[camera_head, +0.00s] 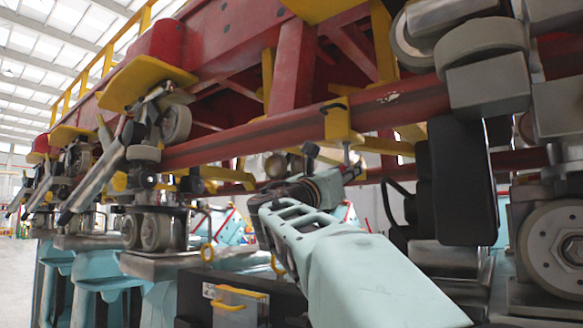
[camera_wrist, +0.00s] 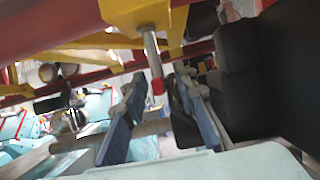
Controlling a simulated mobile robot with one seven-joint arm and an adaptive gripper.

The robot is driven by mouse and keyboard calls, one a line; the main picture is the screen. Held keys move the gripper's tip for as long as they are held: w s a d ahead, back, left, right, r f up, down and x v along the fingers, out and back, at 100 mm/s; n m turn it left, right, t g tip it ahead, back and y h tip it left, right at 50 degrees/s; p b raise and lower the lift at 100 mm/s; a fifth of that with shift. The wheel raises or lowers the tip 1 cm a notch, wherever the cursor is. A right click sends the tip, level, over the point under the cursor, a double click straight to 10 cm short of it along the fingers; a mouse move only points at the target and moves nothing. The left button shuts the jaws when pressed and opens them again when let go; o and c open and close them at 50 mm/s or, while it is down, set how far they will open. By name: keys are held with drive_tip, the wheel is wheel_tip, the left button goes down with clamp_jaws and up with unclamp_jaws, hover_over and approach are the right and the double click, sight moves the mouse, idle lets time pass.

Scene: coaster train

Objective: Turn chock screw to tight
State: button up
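The chock screw (camera_wrist: 152,55) is a grey metal rod with a red end. It hangs down from a yellow chock block (camera_wrist: 140,12) in the wrist view. In the head view the yellow block (camera_head: 341,124) is clamped on the red rail, with a black handle (camera_head: 334,107) on top and the short screw (camera_head: 346,152) below. My gripper (camera_wrist: 160,84) is open, its blue-padded fingers apart. The screw's red end shows between the fingertips, with a gap on each side; I cannot tell the depth. In the head view my gripper (camera_head: 343,173) is just below the screw.
The red rail (camera_head: 240,143) of the coaster train runs above my arm. A dark block (camera_head: 463,180) and grey wheels (camera_head: 556,247) stand close on the right. More wheel assemblies (camera_head: 155,230) are at the left. A dark box with a yellow handle (camera_head: 236,296) is low beside my arm.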

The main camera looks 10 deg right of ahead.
drive_tip(key=shift+w+d+r, duration=0.1)
drive_tip(key=shift+w+d, duration=0.1)
drive_tip(key=shift+d, duration=0.05)
drive_tip(key=shift+c, duration=0.6)
clamp_jaws()
